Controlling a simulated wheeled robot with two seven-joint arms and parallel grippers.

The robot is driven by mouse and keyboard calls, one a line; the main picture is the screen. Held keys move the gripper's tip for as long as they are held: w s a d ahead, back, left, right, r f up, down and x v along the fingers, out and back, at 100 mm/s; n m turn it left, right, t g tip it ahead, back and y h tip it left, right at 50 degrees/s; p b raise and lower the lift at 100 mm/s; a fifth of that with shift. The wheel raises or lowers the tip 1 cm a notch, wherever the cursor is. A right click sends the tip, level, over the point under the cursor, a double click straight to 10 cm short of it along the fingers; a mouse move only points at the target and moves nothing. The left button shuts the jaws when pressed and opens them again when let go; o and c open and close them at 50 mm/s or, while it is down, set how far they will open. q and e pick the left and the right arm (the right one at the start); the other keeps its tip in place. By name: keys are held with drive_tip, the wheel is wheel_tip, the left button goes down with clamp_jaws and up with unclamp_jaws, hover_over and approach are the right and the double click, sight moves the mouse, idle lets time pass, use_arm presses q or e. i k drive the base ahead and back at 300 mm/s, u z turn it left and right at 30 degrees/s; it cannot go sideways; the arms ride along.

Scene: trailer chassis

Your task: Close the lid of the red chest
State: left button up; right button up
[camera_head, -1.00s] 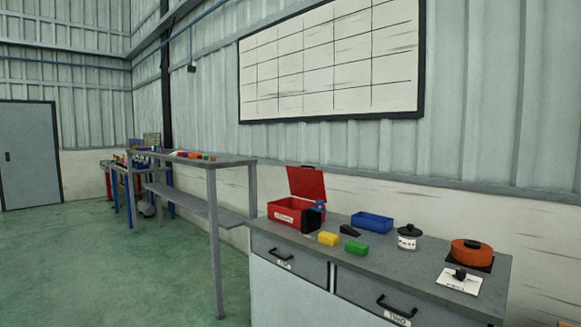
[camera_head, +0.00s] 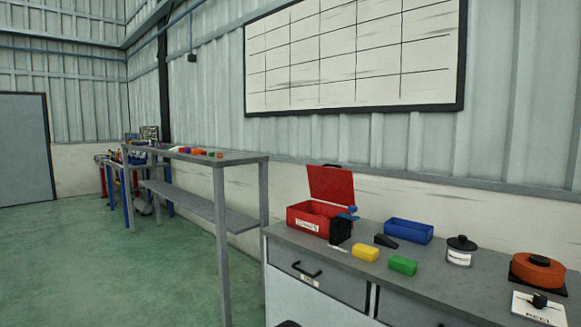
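The red chest (camera_head: 307,224) stands on the grey workbench, near its left end, with a white label on its front. Its lid (camera_head: 331,186) is open and stands up at the back, leaning slightly. A black object (camera_head: 341,231) and a small blue object (camera_head: 349,213) are at the chest's right front corner. I cannot tell whether they touch it. Neither of my grippers is in view.
The workbench (camera_head: 480,287) also holds a blue tray (camera_head: 408,231), yellow (camera_head: 366,254) and green (camera_head: 402,265) blocks, a lidded jar (camera_head: 459,257) and an orange round item (camera_head: 538,268). A tall grey shelf table (camera_head: 215,158) stands left. Open green floor lies left.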

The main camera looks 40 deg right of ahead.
sight(335, 185)
drive_tip(key=i, duration=0.8)
drive_tip(key=z, duration=1.05)
drive_tip(key=i, duration=0.65)
drive_tip(key=z, duration=0.65)
